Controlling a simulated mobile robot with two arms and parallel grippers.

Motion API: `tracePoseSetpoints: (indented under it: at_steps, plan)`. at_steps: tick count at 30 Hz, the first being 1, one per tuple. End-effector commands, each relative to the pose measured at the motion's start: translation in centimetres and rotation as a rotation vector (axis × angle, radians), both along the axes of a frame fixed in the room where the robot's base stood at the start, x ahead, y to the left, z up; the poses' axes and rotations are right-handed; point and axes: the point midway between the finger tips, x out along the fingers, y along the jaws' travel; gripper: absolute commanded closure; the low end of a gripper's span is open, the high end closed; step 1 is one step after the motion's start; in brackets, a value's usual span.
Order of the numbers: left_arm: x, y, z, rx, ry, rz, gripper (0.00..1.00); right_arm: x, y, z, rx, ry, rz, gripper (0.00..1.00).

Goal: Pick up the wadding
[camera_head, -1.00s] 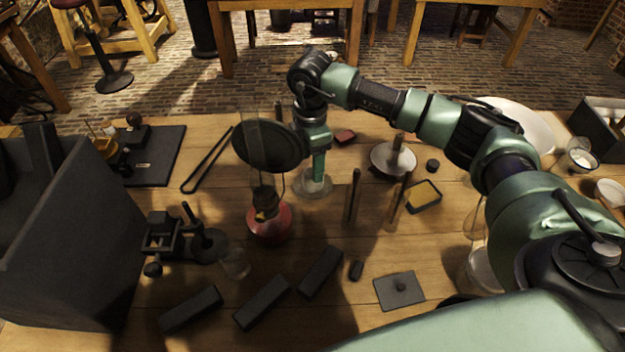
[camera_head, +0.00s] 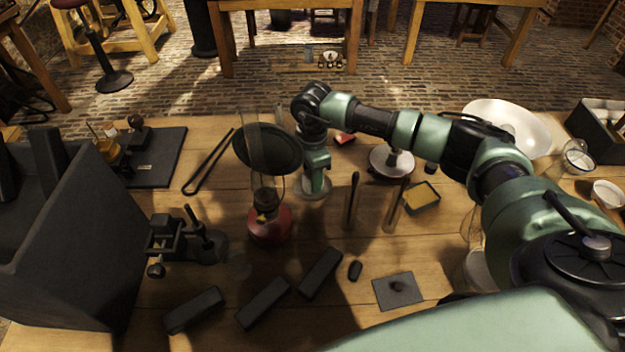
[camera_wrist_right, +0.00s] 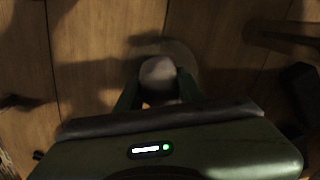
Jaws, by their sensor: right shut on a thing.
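My right gripper (camera_head: 316,192) reaches down to a clear glass vessel (camera_head: 311,188) on the table, behind and right of the red lamp. In the right wrist view, the green fingers of my right gripper (camera_wrist_right: 158,92) are shut on a pale, rounded lump, which looks like the wadding (camera_wrist_right: 158,72). The glass's faint round rim shows around and beyond it. In the head view I cannot make out the wadding. Whether it still touches the glass or table is unclear. My left gripper is not in view.
The red lamp (camera_head: 269,225) with a dark round shade stands close left of the gripper. Dark blocks (camera_head: 263,303) lie in front.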

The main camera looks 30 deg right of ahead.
Motion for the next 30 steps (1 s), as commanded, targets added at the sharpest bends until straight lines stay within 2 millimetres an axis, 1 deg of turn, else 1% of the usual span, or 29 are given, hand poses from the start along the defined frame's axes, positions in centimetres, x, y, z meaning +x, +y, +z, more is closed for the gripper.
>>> tracePoseSetpoints:
  at_steps: [8,11,14,17,20,24,27,30]
  plan:
    - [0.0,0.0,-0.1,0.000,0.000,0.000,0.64,0.0,0.0,0.4,0.000,-0.001,0.000,1.00]
    - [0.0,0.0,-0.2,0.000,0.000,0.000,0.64,0.1,0.0,1.2,0.001,-0.002,0.000,1.00]
    - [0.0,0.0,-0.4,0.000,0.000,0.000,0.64,0.1,-0.1,2.6,0.000,-0.004,0.001,1.00]
    - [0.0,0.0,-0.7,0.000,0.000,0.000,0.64,0.2,0.0,4.7,0.001,-0.006,0.001,1.00]
    - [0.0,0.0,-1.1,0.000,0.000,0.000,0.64,0.2,0.0,7.5,0.001,-0.008,0.000,1.00]
    - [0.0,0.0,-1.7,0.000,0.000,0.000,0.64,0.2,0.0,11.7,0.000,-0.007,0.001,1.00]
    - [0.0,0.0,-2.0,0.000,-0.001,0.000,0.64,0.1,0.0,14.4,0.000,-0.007,0.000,1.00]
    - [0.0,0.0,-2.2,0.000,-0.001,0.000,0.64,0.1,0.0,16.6,0.000,-0.005,0.000,1.00]
